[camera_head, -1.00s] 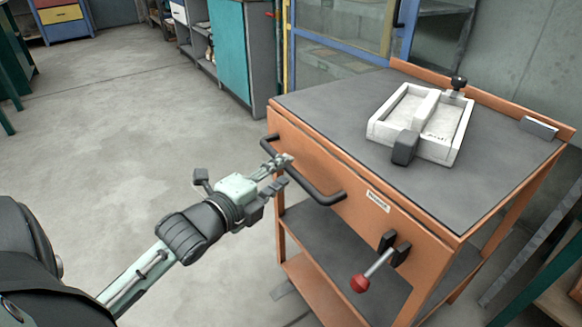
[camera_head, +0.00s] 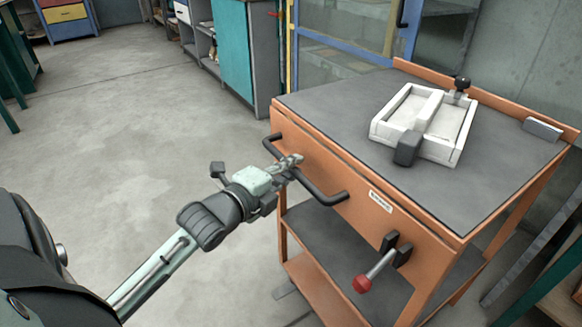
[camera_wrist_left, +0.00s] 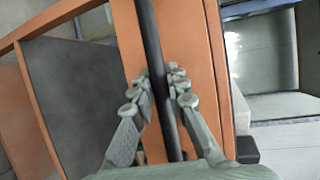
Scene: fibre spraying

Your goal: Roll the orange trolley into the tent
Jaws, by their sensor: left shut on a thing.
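The orange trolley (camera_head: 346,222) stands at the right in the head view, with a dark grey top and a lower shelf. A black bar handle (camera_head: 322,193) runs along its near orange side. My left gripper (camera_head: 292,162) is at the handle, shut on it. In the left wrist view the fingers (camera_wrist_left: 170,90) lie on either side of the black handle (camera_wrist_left: 152,40), close against it. A lever with a red knob (camera_head: 362,284) sits lower on the same side. My right gripper is not in view. No tent can be made out.
A white mould-like tray (camera_head: 461,146) with dark clamps lies on the trolley top. A teal cabinet (camera_head: 231,48) and a blue-framed glass door (camera_head: 340,45) stand behind. Grey concrete floor (camera_head: 120,140) is clear to the left of the trolley.

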